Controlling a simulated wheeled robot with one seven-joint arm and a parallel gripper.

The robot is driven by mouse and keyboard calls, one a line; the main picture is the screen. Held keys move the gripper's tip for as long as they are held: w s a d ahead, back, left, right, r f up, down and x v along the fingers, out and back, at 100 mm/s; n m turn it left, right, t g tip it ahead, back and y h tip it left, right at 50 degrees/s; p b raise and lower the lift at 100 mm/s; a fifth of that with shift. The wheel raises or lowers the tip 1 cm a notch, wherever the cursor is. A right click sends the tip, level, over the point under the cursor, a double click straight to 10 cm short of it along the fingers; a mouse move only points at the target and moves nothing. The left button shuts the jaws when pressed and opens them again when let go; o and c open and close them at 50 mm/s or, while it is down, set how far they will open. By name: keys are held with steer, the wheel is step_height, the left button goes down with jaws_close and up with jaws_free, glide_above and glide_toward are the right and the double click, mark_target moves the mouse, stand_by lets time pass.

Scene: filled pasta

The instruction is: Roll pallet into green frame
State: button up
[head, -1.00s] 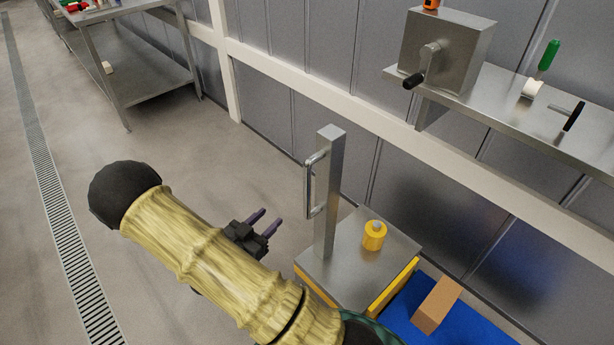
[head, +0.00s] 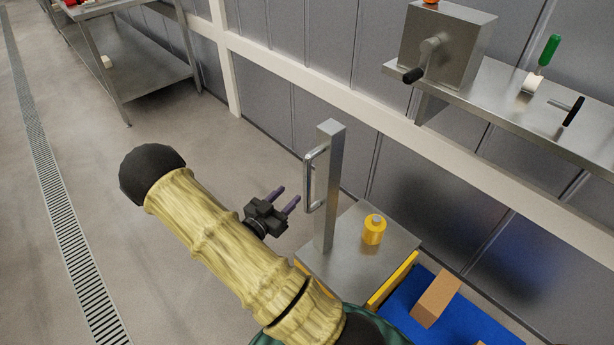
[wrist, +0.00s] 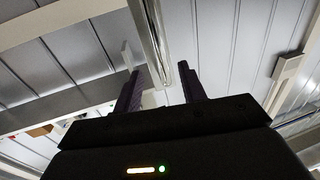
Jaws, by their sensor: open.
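A steel-topped block with yellow sides (head: 350,240) stands on the floor at lower right in the head view. A square metal post (head: 328,190) with a bar handle (head: 309,185) rises from it. I cannot tell whether this is the pallet. My gripper (head: 287,196) is open and empty, just left of the handle and apart from it. No green frame shows in these views.
A yellow cylinder (head: 374,229) stands on the block's top. A blue surface (head: 400,312) with a tan box (head: 436,298) lies to its right. A wall shelf (head: 500,100) holds a cranked metal box (head: 446,48). A steel table (head: 150,80) stands at upper left. The left floor is clear.

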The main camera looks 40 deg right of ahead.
mark_target(305, 179)
steer(key=x, duration=1)
steer(key=shift+w+d, duration=0.1)
jaws_close()
